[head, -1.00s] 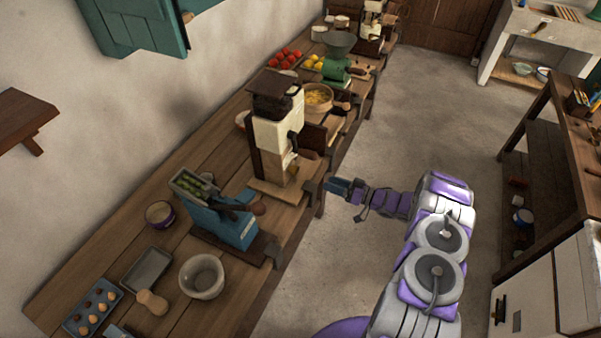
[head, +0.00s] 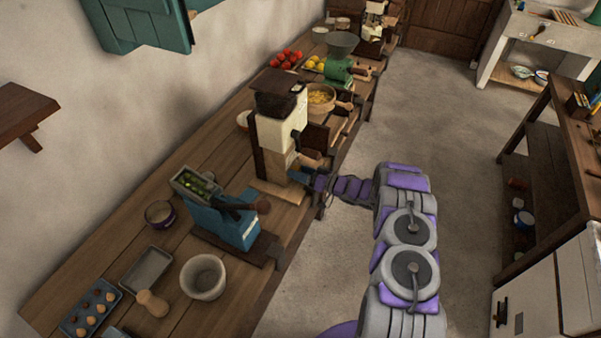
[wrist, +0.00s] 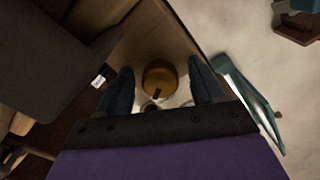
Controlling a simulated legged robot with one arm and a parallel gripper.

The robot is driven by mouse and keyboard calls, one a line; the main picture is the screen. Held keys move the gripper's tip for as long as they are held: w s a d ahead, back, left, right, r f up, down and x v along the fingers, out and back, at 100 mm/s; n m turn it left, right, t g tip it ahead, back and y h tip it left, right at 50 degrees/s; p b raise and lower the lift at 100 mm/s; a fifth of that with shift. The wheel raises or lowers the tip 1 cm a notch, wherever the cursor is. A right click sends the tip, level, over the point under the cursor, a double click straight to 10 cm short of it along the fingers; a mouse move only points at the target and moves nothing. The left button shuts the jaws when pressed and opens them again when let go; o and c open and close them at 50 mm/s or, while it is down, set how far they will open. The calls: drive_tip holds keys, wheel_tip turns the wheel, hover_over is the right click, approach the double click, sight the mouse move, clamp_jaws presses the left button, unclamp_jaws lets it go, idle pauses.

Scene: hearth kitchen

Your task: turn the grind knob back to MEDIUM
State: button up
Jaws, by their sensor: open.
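The cream-and-wood grinder (head: 283,130) stands on the long bench in the head view, with a dark top. My gripper (head: 300,178) is at the grinder's front, low down, partly hidden by it. In the wrist view my gripper (wrist: 163,88) is open, one dark finger on each side of a round amber-brown knob (wrist: 160,76). The knob has a dark mark near its lower edge. I cannot tell whether the fingers touch it. A small white label (wrist: 98,81) shows to the left; its writing is too small to read.
A blue grinder (head: 228,222) with a dark handle stands nearer on the bench (head: 110,245). The floor (head: 440,130) right of the bench is clear.

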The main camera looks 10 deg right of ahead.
drive_tip(key=shift+c, duration=0.5)
drive_tip(key=shift+d, duration=0.3)
drive_tip(key=c, duration=0.9)
drive_tip(key=shift+c, duration=0.2)
drive_tip(key=n, duration=0.5)
drive_tip(key=shift+n, duration=0.3)
drive_tip(key=n, duration=0.6)
drive_tip(key=shift+w, duration=0.1)
